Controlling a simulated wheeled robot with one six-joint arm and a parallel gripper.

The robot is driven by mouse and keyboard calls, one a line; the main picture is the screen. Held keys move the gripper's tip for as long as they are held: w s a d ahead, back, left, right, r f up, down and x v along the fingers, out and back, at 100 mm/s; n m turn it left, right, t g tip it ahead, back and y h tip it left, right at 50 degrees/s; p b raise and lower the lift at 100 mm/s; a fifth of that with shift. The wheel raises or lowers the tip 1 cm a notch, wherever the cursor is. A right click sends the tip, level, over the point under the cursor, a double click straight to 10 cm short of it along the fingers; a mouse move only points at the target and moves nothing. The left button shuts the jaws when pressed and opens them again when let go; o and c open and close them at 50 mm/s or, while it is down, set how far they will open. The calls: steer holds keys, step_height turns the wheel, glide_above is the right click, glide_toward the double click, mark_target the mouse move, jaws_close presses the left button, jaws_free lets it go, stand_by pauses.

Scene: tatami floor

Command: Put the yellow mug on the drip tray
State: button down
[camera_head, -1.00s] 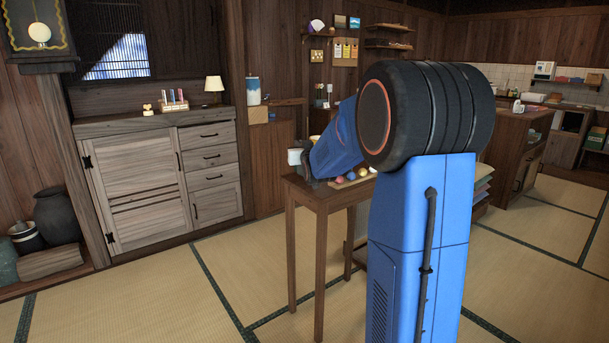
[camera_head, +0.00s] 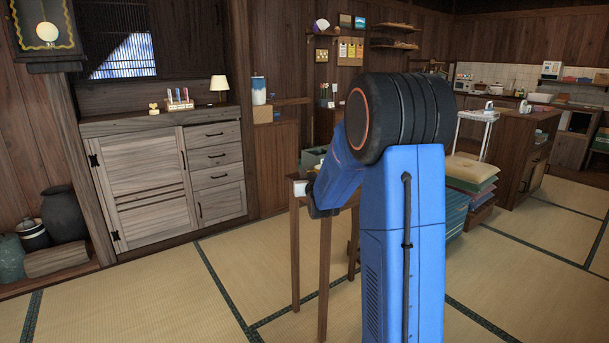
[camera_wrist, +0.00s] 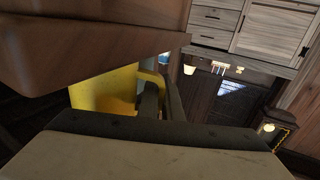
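The yellow mug (camera_wrist: 103,92) shows in the wrist view, close in front of my gripper (camera_wrist: 160,100), partly hidden by the brown wood above it. The dark fingers sit together at the mug's handle side and appear shut on the handle. The wrist picture is upside down. In the head view my arm hides the mug, and only the dark end of my wrist shows beside the small table. I cannot make out the drip tray in either view.
The small wooden table (camera_head: 296,250) stands behind my arm, with a grey box (camera_head: 313,157) on it. Stacked cushions (camera_head: 470,170) and a white stand (camera_head: 478,117) are to its right. A kitchen counter (camera_head: 522,125) stands farther back. Tatami floor is clear at left and right.

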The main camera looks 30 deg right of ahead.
steer(key=shift+f, duration=0.1)
steer(key=c, duration=1.9)
jaws_free()
steer(key=shift+c, duration=0.2)
steer(key=shift+s, duration=0.2)
steer(key=v, duration=1.1)
steer(key=shift+s+a, duration=0.25)
steer(key=shift+s, duration=0.05)
